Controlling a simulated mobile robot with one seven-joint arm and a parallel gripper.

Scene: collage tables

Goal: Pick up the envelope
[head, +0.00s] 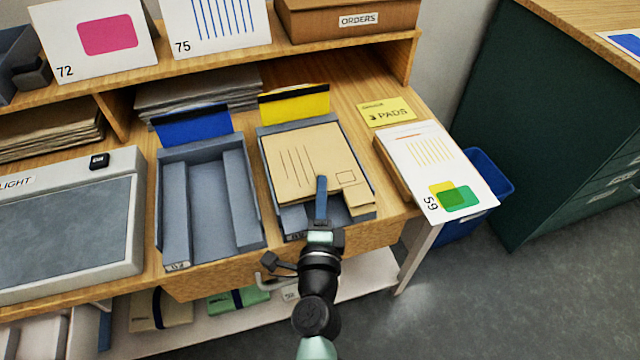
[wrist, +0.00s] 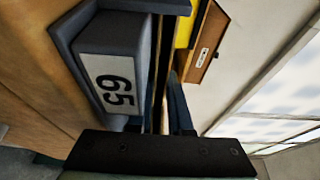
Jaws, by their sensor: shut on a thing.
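The envelope (head: 300,160) is tan, with printed lines and a stamp box. It lies over the right-hand grey tray (head: 262,160), which has a yellow card at its back. My gripper (head: 321,186) comes from the front and is shut on the envelope's front edge. In the wrist view the envelope is a thin tan edge-on strip (wrist: 161,95) between the fingers, beside the tray front (wrist: 95,35) labelled 65. One finger hides part of the envelope in the head view, and whether the envelope still touches the tray is unclear.
An empty grey tray (head: 208,205) with a blue card stands left. A light box (head: 65,240) is farther left. A sheet marked 59 (head: 425,160) lies right, near the table edge. A shelf with an orders box (head: 345,20) runs behind. A blue bin (head: 485,180) is at right.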

